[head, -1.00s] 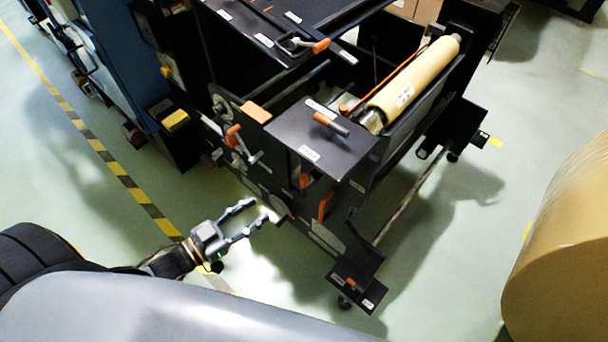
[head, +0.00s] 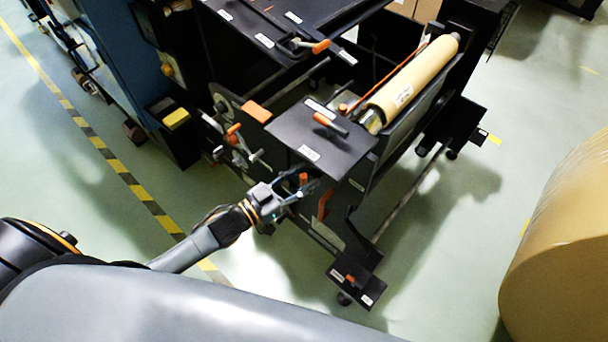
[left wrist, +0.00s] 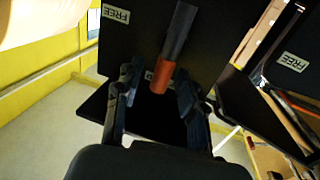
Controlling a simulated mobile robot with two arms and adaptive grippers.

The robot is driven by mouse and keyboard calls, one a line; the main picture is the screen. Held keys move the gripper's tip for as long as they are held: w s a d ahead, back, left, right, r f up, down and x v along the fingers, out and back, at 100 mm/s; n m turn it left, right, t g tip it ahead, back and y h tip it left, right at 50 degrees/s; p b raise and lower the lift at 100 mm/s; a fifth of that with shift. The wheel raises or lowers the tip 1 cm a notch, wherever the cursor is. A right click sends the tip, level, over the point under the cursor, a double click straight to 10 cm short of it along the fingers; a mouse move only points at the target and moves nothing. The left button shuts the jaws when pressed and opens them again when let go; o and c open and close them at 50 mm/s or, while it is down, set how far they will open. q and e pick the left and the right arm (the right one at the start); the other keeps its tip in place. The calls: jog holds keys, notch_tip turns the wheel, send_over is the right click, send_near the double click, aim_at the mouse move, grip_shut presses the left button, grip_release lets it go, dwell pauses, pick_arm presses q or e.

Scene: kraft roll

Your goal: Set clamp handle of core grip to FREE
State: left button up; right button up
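A clamp handle (left wrist: 176,45) with a dark shaft and an orange end stands on a black panel in the left wrist view. A white label reading FREE (left wrist: 116,14) is on the panel to its left; another label behind the orange end is mostly hidden. In the head view its orange end (head: 304,179) shows under the front black plate. My left gripper (head: 302,186) is open, with a finger on each side of the orange end; in the left wrist view (left wrist: 158,92) gaps show on both sides. I cannot read which handle is the core grip's. My right gripper is not in view.
Another FREE label (left wrist: 292,62) is at the right of the left wrist view. Other orange-ended handles sit on the machine, one on the front plate (head: 330,124). A kraft roll (head: 412,80) lies in the frame. A large brown roll (head: 565,230) stands at right.

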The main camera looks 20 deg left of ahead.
pick_arm(q)
jog(key=shift+w+d, duration=0.15)
jog(key=shift+w, duration=0.05)
grip_shut()
